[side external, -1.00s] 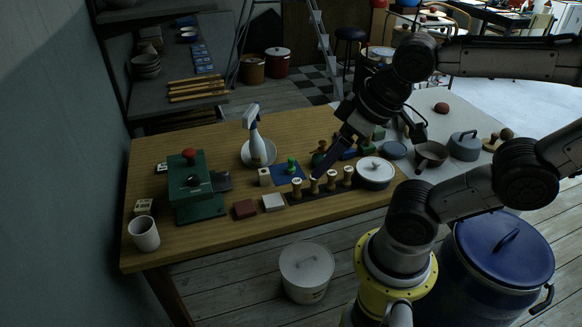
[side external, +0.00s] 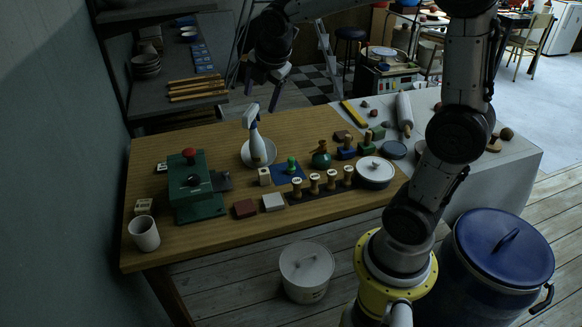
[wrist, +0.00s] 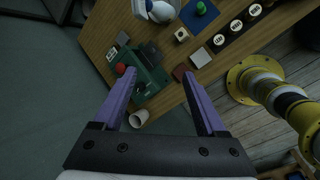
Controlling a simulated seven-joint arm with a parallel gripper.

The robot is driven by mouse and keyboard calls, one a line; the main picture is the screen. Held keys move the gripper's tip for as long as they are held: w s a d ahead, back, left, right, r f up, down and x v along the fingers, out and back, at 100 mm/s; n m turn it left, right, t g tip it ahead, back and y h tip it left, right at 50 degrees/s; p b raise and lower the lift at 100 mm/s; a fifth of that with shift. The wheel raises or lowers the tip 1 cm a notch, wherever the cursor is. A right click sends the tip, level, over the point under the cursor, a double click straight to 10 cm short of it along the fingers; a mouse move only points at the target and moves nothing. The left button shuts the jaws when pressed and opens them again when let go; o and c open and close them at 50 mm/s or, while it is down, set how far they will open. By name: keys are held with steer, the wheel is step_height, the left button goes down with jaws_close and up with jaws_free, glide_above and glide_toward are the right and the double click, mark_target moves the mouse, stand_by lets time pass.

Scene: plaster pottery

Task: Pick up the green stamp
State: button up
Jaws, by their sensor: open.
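A small green knob-shaped piece (side external: 291,165) stands on a blue mat (side external: 279,176) near the middle of the wooden table. It also shows at the top of the wrist view (wrist: 200,8). A green block with a handle (side external: 367,148) stands farther right, beside a blue block (side external: 346,153); I cannot tell for sure which one is the green stamp. My gripper (side external: 264,93) is open and empty, high above the table's back edge. In the wrist view its purple fingers (wrist: 160,75) are spread wide, with the green press beyond them and no stamp between them.
A spray bottle (side external: 257,147) in a white bowl stands left of the blue mat. A green press (side external: 195,190) and a white cup (side external: 144,234) are left.

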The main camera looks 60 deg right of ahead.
steer(key=w+d+f+n+g, duration=0.25)
steer(key=w+d+f, duration=0.25)
steer(key=d+f, duration=0.5)
steer(key=m+g, duration=0.2)
glide_toward(290, 159)
steer(key=shift+n, duration=0.25)
steer(key=x, duration=0.6)
steer(key=shift+w+a+f, duration=0.1)
steer(key=shift+a+f, duration=0.05)
steer(key=shift+x, duration=3.2)
jaws_close()
